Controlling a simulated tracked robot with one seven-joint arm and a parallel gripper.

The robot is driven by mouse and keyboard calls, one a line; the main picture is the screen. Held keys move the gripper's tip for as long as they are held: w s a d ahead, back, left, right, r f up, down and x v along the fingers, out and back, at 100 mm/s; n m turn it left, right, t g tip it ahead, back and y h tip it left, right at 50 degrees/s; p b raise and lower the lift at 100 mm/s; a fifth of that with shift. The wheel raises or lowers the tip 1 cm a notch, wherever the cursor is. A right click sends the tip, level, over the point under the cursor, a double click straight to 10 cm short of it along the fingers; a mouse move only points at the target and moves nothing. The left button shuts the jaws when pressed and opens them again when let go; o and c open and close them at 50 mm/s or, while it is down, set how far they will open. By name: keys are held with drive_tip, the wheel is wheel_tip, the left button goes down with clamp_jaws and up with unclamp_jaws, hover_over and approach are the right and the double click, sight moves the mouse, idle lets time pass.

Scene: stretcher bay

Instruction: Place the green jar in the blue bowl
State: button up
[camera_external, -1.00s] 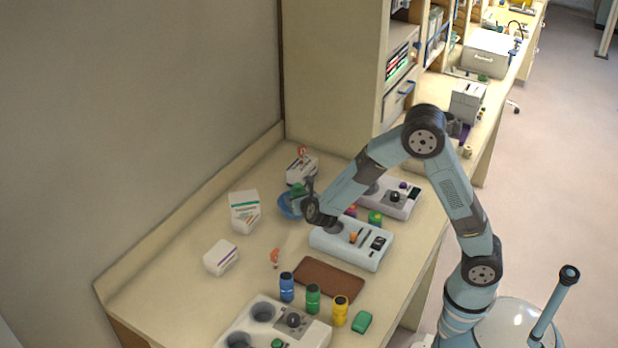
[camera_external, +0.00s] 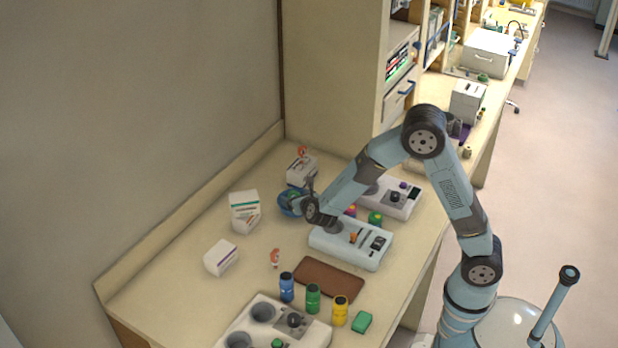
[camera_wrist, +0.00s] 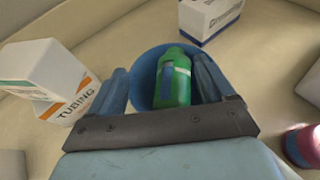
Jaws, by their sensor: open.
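The blue bowl (camera_external: 285,204) stands on the counter near the tall cabinet, and its rim also shows in the wrist view (camera_wrist: 142,77). A green jar (camera_wrist: 174,80) with a pale label is inside the bowl's outline and seems to rest in it. My gripper (camera_wrist: 163,85) is open, with one finger on each side of the jar. The left finger is clearly apart from the jar; the right one is close to it, and contact is unclear. In the external view my gripper (camera_external: 298,199) is low at the bowl and mostly hides the jar.
A tubing box (camera_wrist: 55,80) is left of the bowl. Another white box (camera_wrist: 210,18) stands behind it. A grey device (camera_external: 350,241) lies to the right. Blue, green and yellow jars (camera_external: 313,298) stand in front by a brown pad (camera_external: 328,278).

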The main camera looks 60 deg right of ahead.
drive_tip(key=v, duration=1.2)
drive_tip(key=s+d+r+m+g, duration=0.3)
drive_tip(key=s+d+r+m, duration=0.1)
drive_tip(key=s+d+m, duration=0.3)
drive_tip(key=s+d+r+m+g, duration=0.3)
drive_tip(key=s+d+r+m, duration=0.25)
drive_tip(key=s+m, duration=0.3)
drive_tip(key=s+a+r+m+y, duration=0.1)
drive_tip(key=s+m+y, duration=0.2)
drive_tip(key=s+m, duration=0.4)
drive_tip(key=s+a+r+m+y, duration=0.2)
drive_tip(key=s+m+y, duration=0.2)
drive_tip(key=s, duration=0.7)
drive_tip(key=shift+r+m, duration=0.2)
drive_tip(key=shift+m, duration=1.15)
drive_tip(key=shift+s+a, duration=0.1)
drive_tip(key=shift+s, duration=0.05)
